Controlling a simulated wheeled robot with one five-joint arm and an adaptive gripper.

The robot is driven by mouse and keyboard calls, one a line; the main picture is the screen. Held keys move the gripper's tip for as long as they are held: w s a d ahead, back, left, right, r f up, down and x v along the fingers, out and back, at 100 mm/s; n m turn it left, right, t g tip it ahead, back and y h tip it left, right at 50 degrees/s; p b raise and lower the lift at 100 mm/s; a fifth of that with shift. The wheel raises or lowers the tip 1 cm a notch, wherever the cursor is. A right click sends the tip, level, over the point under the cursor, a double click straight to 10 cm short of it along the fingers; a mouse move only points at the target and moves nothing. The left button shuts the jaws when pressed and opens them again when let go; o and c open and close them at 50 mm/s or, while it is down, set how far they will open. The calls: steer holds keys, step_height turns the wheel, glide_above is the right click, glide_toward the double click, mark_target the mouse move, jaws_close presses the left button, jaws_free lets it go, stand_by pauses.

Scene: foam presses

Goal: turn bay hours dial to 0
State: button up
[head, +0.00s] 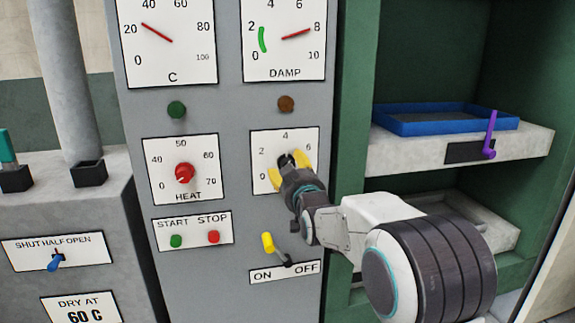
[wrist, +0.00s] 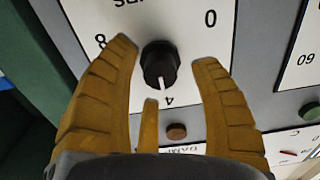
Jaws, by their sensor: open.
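The bay hours dial is a black round knob (wrist: 158,62) with a white pointer line, on a white plate (wrist: 75,22) numbered in steps. In the wrist view, upside down, the pointer points at the 4. The 0 and 8 also show there. My gripper (wrist: 165,57) is open, with yellow fingers on both sides of the knob and a gap on each side. A third finger tip lies just short of the knob. In the head view my gripper (head: 289,171) covers much of the dial plate (head: 262,142), and the knob is mostly hidden.
Left of the dial is the red heat knob (head: 184,173), with start and stop buttons (head: 194,238) below. Under the dial is a yellow on/off lever (head: 268,242). A brown lamp (head: 286,103) sits above. At right, a shelf holds a blue tray (head: 400,128) beside a purple lever (head: 490,135).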

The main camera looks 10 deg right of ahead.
steer(key=shift+w, duration=1.4)
steer(key=shift+c, duration=0.2)
jaws_close()
steer(key=shift+f, duration=0.1)
